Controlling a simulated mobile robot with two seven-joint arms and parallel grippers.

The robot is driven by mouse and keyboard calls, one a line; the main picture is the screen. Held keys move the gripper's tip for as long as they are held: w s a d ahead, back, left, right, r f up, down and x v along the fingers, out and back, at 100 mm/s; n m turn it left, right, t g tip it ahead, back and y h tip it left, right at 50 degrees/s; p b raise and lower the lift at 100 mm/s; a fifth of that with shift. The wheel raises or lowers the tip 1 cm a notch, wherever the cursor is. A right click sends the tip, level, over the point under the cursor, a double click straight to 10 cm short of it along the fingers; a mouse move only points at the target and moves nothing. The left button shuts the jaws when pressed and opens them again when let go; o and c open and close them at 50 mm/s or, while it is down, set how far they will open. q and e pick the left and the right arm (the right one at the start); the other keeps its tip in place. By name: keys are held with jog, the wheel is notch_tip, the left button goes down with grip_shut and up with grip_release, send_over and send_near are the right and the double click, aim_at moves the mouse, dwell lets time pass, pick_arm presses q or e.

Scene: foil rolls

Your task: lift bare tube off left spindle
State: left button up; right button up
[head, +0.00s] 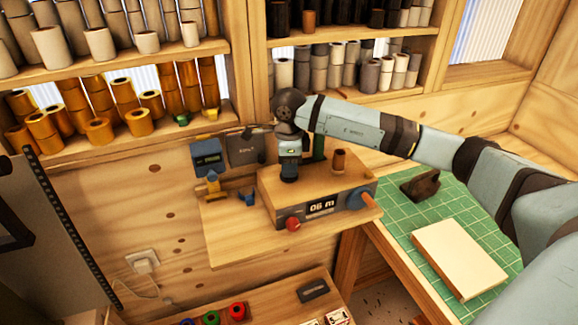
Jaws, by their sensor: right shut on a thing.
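My right gripper (289,176) points straight down at the left end of the winder's top, where the left spindle is. It is shut on the bare tube, which its fingers and body hide almost wholly, as they do the spindle. I cannot tell whether the tube is clear of the spindle. A brown tube (339,160) stands upright at the right end of the top. My left gripper is not in view.
Shelves (180,122) of gold and grey rolls stand behind. A green mat (465,212) holds a pale block (458,258) and a dark tool (421,185).

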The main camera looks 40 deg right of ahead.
notch_tip(320, 180, up, 20)
jog(key=b, duration=0.2)
jog(key=shift+f, duration=0.25)
